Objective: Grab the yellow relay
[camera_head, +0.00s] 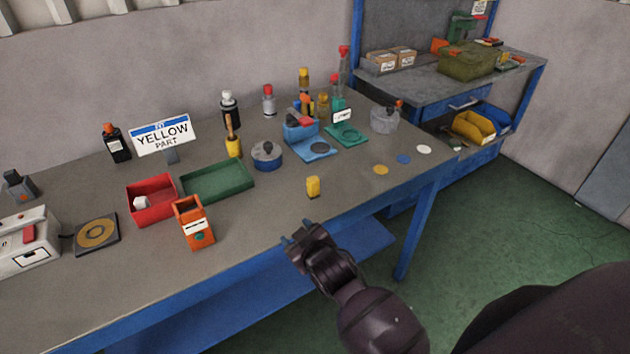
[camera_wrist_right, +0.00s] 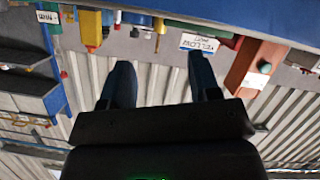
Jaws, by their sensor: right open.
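The yellow relay (camera_head: 313,187) is a small yellow block standing on the grey workbench (camera_head: 270,215) near its front edge, in the head view. A yellow block, likely the same relay, shows at the upper left of the right wrist view (camera_wrist_right: 90,28). My right gripper (camera_head: 301,236) is open and empty, in front of the bench edge and apart from the relay, nearer to me. Its two fingers show in the right wrist view (camera_wrist_right: 160,80) with nothing between them. My left gripper is in neither view.
A red tray (camera_head: 140,215) holding a white cube, a green tray (camera_head: 215,193) and an orange box (camera_head: 193,228) lie left of the relay. A blue lidded round container (camera_head: 268,160) is behind it. Coloured discs (camera_head: 403,159) lie to its right. The bench around the relay is clear.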

